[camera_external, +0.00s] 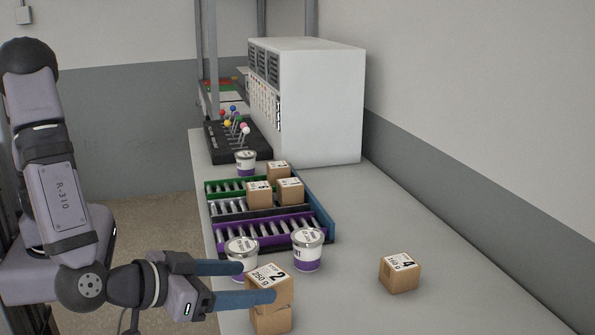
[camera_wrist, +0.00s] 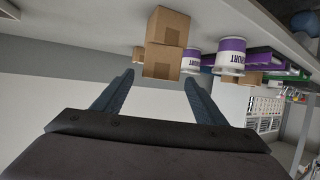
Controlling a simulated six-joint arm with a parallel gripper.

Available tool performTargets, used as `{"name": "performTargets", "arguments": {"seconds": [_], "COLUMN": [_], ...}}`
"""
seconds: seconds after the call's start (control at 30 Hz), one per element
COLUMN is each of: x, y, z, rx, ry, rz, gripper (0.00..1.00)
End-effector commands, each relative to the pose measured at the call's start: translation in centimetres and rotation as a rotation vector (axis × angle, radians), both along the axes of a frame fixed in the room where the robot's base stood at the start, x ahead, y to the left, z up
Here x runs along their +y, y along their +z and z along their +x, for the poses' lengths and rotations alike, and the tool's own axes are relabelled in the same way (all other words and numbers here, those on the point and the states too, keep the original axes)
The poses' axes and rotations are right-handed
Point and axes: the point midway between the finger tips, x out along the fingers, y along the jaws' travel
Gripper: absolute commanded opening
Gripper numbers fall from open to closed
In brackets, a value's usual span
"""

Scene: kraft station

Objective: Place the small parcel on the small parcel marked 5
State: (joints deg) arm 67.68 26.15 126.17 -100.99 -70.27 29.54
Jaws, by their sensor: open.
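A small brown parcel marked 2 (camera_external: 271,284) sits on top of another small parcel (camera_external: 270,319) near the table's front edge. The lower parcel's top is covered and I cannot read its number. My gripper (camera_external: 260,281) is open, level with the parcel marked 2, with one finger on its near side and one on its far side. In the wrist view, which is upside down, the upper parcel (camera_wrist: 163,63) shows between and beyond the fingertips (camera_wrist: 158,79), with the lower parcel (camera_wrist: 167,26) above it in the picture. I cannot read a 5 on any parcel.
A parcel marked 4 (camera_external: 400,273) stands alone at right. Yoghurt tubs (camera_external: 307,250) and (camera_external: 241,252) stand just behind the stack. Further back, a roller rack (camera_external: 265,232) holds several parcels (camera_external: 259,195). The table between the stack and parcel 4 is clear.

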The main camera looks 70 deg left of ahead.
Motion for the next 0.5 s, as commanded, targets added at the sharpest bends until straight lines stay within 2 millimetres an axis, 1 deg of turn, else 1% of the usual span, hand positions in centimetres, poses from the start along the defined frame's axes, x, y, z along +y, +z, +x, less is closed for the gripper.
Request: {"name": "performTargets", "arguments": {"seconds": [0.03,0.1,0.23,0.4,0.5], "x": [-0.5,-1.0,-1.7,-2.4,-2.5], "y": [0.4,0.8,1.7,2.5,2.7], "z": [-0.9,-2.0,-3.9,-5.6,-6.1], "rx": [-0.002,-0.001,-0.001,-0.001,0.0], "ry": [-0.006,-0.005,-0.004,-0.002,0.0], "rz": [-0.004,-0.003,-0.001,-0.002,0.0], "gripper": [0.65,0.65,0.65,0.65,0.65]}}
